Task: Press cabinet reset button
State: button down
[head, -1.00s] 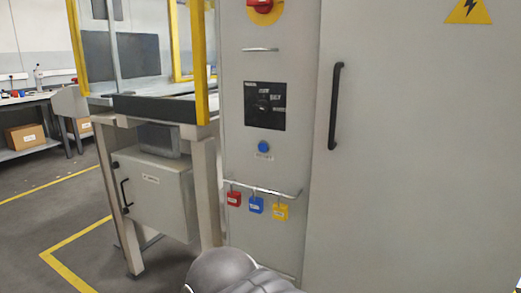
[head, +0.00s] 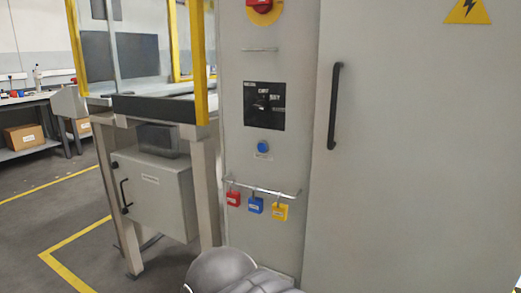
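The blue round reset button (head: 263,147) sits on the narrow left panel of the grey cabinet (head: 410,190), with a small label under it. A black selector switch plate (head: 264,106) is just above the button. A red rotary switch on a yellow disc (head: 262,8) is at the top of the panel, cut by the frame edge. Part of my arm shows as a grey rounded link at the bottom centre, well below the button. My gripper is not in view. Nothing touches or covers the button.
A rail (head: 262,188) below the button carries a red padlock (head: 233,199), a blue padlock (head: 256,206) and a yellow padlock (head: 280,212). A black door handle (head: 334,105) juts out at right. A yellow-framed machine (head: 160,108) stands close at left.

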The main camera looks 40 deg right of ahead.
aim_at(262, 148)
jog(key=z, duration=1.25)
jog(key=k, duration=0.9)
jog(key=u, duration=0.75)
